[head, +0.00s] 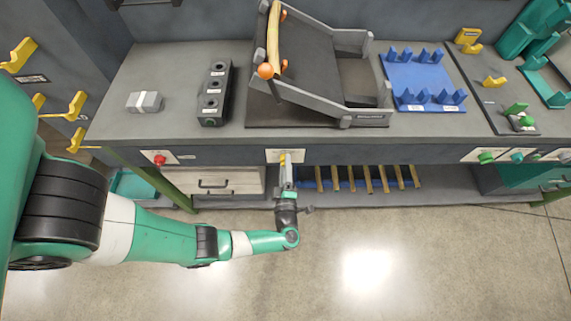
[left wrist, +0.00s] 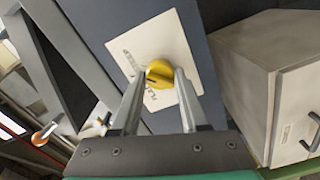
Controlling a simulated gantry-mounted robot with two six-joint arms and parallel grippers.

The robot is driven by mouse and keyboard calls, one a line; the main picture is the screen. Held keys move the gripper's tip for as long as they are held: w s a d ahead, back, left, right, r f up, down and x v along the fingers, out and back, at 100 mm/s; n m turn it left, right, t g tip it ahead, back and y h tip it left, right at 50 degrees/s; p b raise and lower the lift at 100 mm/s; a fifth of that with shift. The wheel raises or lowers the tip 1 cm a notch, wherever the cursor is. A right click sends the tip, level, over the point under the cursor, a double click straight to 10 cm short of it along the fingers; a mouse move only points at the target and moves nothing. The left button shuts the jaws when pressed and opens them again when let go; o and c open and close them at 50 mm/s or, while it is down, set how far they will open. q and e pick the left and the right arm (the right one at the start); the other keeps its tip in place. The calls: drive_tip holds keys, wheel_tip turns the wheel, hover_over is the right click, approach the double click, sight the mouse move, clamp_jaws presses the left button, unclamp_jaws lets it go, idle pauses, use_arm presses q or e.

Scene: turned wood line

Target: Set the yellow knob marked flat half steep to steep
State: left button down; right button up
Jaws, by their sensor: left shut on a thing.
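The yellow knob (left wrist: 160,73) sits on a cream label plate (left wrist: 150,45) on the dark front face of the bench. A dark line shows on the knob's face. My left gripper (left wrist: 161,82) is shut on the knob, with one finger on each side. In the head view the left gripper (head: 287,163) reaches up to the plate (head: 299,156) and hides most of the knob. My right gripper is not in view.
A red button (head: 159,160) is on the bench front to the left, and green and teal knobs (head: 487,157) are to the right. A tilted grey tray (head: 330,95) with an orange-ended bar stands above. A drawer cabinet (head: 225,181) and wooden rods (head: 368,180) are below.

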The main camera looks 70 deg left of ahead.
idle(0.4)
use_arm(q)
drive_tip(key=shift+c, duration=2.1)
unclamp_jaws()
drive_tip(key=shift+d, duration=0.1)
drive_tip(key=v, duration=1.1)
drive_tip(key=shift+d, duration=0.25)
drive_tip(key=shift+s, duration=0.1)
